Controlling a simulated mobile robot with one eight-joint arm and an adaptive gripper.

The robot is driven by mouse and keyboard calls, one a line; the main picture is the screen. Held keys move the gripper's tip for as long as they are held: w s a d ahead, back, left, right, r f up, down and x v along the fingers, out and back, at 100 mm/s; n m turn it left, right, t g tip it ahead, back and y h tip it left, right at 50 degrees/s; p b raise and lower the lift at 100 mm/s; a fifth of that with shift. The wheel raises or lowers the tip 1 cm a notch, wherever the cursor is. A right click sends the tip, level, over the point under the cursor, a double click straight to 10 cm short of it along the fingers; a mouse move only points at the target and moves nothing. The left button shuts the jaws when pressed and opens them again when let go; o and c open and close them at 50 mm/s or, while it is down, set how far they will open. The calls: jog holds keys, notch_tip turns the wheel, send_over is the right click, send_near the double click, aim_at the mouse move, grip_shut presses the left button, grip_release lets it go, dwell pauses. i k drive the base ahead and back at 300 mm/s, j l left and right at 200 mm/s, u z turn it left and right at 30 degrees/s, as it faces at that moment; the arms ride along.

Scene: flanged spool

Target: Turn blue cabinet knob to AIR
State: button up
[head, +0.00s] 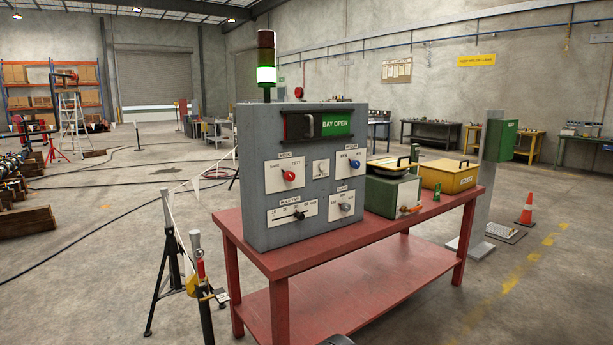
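A grey control cabinet (300,185) stands upright on a red table (350,248). The blue knob (355,164) sits on a white label plate at the upper right of its front face, below the green "BAY OPEN" window (335,124). The plate's small lettering and the knob's pointing direction are too small to read surely. My gripper is not in view, and nothing touches the knob. A dark rounded piece at the bottom edge is too cut off to identify.
The cabinet also carries a red knob (289,175), a grey knob (345,206) and a black slider (299,214). A green box (390,193) and a yellow box (447,177) stand to the right. A black tripod stand (173,265) is at left. Floor at front right is clear.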

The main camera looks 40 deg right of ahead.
aim_at(355, 163)
jog(key=z, duration=1.3)
